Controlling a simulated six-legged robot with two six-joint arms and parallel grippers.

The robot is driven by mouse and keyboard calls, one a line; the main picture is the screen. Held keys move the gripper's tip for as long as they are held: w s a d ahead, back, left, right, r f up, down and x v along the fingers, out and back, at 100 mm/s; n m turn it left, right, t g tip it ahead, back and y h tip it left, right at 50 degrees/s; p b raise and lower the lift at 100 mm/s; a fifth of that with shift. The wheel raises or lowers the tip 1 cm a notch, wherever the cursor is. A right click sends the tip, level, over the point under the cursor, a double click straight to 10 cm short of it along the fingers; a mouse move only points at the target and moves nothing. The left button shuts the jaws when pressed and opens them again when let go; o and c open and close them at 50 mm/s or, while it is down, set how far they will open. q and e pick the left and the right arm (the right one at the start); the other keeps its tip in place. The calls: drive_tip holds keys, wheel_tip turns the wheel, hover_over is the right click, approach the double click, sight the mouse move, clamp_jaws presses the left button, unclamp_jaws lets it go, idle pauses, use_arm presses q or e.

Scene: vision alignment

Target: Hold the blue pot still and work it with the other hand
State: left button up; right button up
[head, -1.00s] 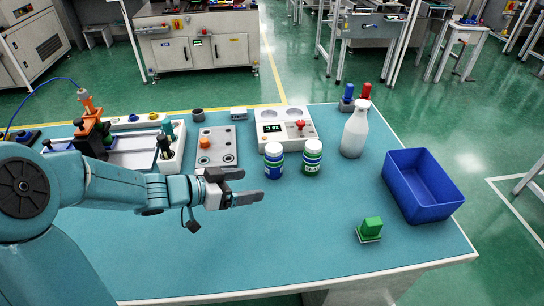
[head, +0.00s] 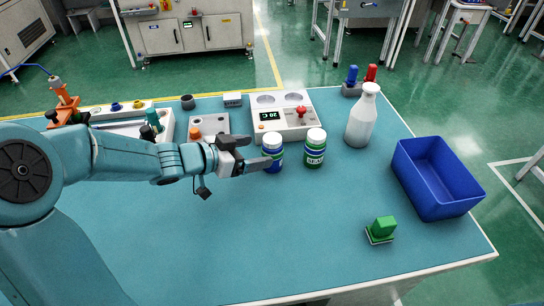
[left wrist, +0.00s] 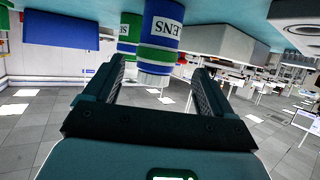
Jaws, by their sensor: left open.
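The blue pot (head: 272,153), a jar with a white lid and blue and green bands, stands upright on the table. In the left wrist view it appears upside down (left wrist: 160,38), large and just ahead of the fingers. My left gripper (head: 252,153) is open at the left side of the pot. One fingertip overlaps the pot's edge in the head view; I cannot tell whether it touches. A second, greener jar (head: 316,154) stands to the right, partly hidden behind the first in the left wrist view (left wrist: 128,34). My right gripper is not in view.
A control box (head: 282,115) with a display and red knob stands behind the pots. The front middle of the table (head: 270,230) is clear.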

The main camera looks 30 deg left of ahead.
sight(278, 148)
use_arm(q)
drive_tip(key=x, duration=0.3)
drive_tip(key=shift+d, duration=0.1)
drive_tip(key=b+x, duration=0.2)
drive_tip(key=x, duration=0.3)
drive_tip(key=shift+d, duration=0.2)
drive_tip(key=shift+r, duration=0.2)
drive_tip(key=c, duration=1.2)
wheel_tip(278, 148, up, 10)
drive_tip(key=p, duration=0.5)
drive_tip(key=shift+p, duration=0.4)
drive_tip(key=shift+c, duration=0.2)
